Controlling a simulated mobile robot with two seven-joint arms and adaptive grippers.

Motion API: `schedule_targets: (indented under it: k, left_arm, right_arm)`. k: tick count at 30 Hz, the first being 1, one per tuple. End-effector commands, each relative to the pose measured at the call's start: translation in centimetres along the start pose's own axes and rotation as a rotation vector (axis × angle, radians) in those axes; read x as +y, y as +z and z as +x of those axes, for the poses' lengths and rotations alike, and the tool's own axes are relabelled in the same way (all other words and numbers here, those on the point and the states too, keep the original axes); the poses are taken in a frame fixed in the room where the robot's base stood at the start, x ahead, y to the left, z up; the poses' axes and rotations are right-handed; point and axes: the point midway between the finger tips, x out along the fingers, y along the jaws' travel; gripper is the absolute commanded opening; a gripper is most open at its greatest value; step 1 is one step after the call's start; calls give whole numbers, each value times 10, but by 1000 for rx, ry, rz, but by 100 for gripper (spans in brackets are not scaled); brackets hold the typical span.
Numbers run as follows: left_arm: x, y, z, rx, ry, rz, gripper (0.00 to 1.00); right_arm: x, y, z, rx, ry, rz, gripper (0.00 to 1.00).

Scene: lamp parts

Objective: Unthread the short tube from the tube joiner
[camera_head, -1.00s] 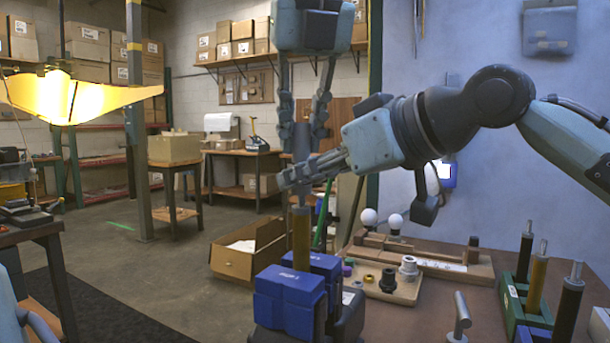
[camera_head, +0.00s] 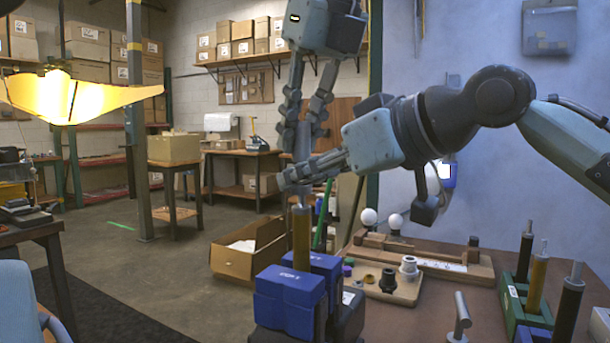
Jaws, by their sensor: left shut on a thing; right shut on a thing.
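My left gripper (camera_head: 304,138) points down from above. Its fingers are shut on a grey upright piece, likely the short tube (camera_head: 301,147). My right gripper (camera_head: 292,178) reaches in from the right, just below the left fingertips. It is shut at the column, on what is likely the tube joiner, which its fingers hide. A brass-coloured tube (camera_head: 301,238) stands upright below the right fingers, its lower end between two blue jaw blocks (camera_head: 289,302). Whether the threads are still engaged is hidden.
A wooden board with small rings and fittings (camera_head: 388,284) lies behind the blue blocks. Two white bulbs (camera_head: 369,217) stand at the back. A green rack (camera_head: 517,308) with upright tubes is at the right. A grey T-shaped piece (camera_head: 460,318) stands at the front.

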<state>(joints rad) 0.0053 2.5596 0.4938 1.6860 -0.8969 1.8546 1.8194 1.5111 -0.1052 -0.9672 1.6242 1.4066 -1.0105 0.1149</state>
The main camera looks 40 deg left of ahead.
Motion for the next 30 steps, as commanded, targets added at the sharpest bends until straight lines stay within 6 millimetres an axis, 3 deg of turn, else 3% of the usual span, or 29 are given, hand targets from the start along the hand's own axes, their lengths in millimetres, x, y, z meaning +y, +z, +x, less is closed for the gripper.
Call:
schedule_targets:
  k: [30]
  left_arm:
    - [0,6,-16,1,-1,2,0]
  right_arm:
    - [0,-1,0,3,1,0,0]
